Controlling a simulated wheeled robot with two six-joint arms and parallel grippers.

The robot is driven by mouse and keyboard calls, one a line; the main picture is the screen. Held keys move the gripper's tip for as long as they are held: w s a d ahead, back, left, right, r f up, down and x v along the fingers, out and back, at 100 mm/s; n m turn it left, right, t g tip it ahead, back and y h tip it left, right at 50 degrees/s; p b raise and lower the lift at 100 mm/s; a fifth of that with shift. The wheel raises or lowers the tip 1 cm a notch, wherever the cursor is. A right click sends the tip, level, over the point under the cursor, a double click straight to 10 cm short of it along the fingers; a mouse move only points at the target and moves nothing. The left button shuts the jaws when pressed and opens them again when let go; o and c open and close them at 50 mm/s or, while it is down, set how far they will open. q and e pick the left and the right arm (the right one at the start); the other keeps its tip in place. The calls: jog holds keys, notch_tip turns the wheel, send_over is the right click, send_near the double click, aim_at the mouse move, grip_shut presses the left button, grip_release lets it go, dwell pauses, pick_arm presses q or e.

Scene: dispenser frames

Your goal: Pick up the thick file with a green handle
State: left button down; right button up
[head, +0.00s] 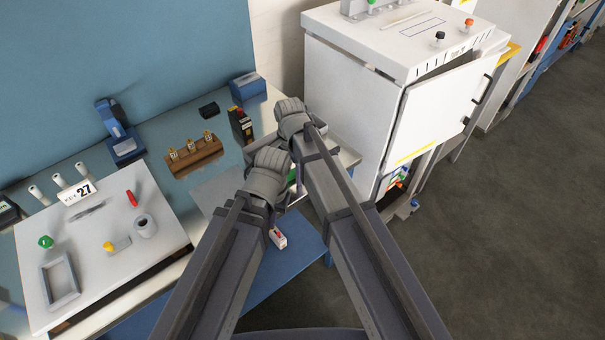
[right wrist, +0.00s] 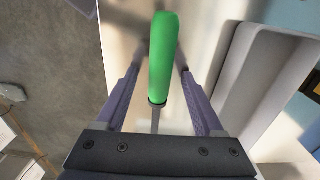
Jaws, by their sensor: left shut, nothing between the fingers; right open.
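The file's green handle (right wrist: 162,58) stands out in the right wrist view, with a thin grey shank below it that runs out of sight behind my gripper's body. My right gripper (right wrist: 160,72) is open, with one finger on each side of the handle. I cannot tell whether the fingers touch it. In the head view only a bit of green (head: 292,175) shows between my two arms. My left gripper (head: 274,212) is shut and empty over the blue mat, left of and lower than the right one.
A pale tray (right wrist: 262,85) lies right of the handle in the right wrist view. A red and white item (head: 278,238) sits on the blue mat (head: 285,262). A wooden block with bottles (head: 193,155) and a white panel (head: 95,275) are left. A white cabinet (head: 355,110) stands right.

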grip_shut()
dwell(0.6)
